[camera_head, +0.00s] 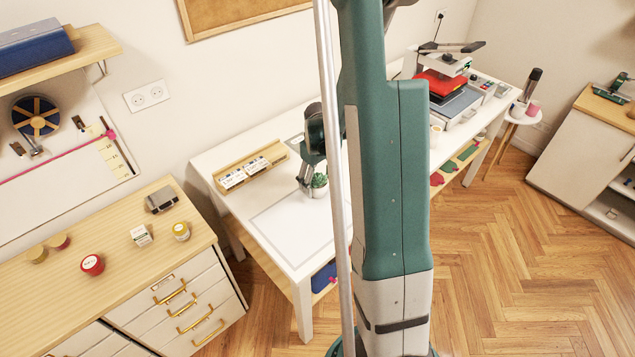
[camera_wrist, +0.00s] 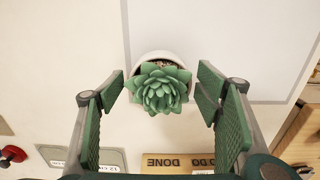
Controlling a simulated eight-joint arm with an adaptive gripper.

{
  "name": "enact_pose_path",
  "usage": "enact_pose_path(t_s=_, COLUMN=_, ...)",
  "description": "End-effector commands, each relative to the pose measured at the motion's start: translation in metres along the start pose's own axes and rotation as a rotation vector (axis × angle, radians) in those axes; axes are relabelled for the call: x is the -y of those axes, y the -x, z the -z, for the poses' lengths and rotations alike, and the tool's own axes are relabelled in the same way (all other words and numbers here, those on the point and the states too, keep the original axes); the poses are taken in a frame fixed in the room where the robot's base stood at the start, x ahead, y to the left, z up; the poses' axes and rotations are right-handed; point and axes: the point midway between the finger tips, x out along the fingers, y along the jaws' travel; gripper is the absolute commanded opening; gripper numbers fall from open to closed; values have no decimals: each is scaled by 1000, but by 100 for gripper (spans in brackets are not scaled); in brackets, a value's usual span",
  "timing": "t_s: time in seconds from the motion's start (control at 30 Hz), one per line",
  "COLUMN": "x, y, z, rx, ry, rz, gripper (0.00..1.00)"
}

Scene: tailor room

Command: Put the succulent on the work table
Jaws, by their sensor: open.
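The succulent (camera_head: 320,181) is a green rosette in a small white pot. In the head view it appears to stand on the white work table (camera_head: 275,260), near the back edge of a pale outlined mat. In the wrist view the succulent (camera_wrist: 160,88) is upright between my fingers, with clear gaps on both sides. My gripper (camera_head: 306,186) is open around it and not visibly touching it; the wrist view shows both fingers (camera_wrist: 163,84) apart. The pot's underside is hidden, and my arm covers part of the table.
A wooden tray (camera_head: 247,185) with white cards stands on the table left of the succulent. A heat press (camera_head: 447,86) is at the table's far end. A drawer cabinet (camera_head: 60,300) with small jars is at the left. The mat's front part is clear.

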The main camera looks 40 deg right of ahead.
Motion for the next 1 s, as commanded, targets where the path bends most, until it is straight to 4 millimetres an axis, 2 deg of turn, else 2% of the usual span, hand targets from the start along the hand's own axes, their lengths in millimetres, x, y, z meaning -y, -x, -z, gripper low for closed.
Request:
enact_pose_path(t_s=0.37, x=0, y=20, z=0, rx=0, ry=0, rz=0, gripper=64)
enact_pose_path(t_s=1.0, x=0, y=93, z=0, rx=0, ry=0, rz=0, gripper=64)
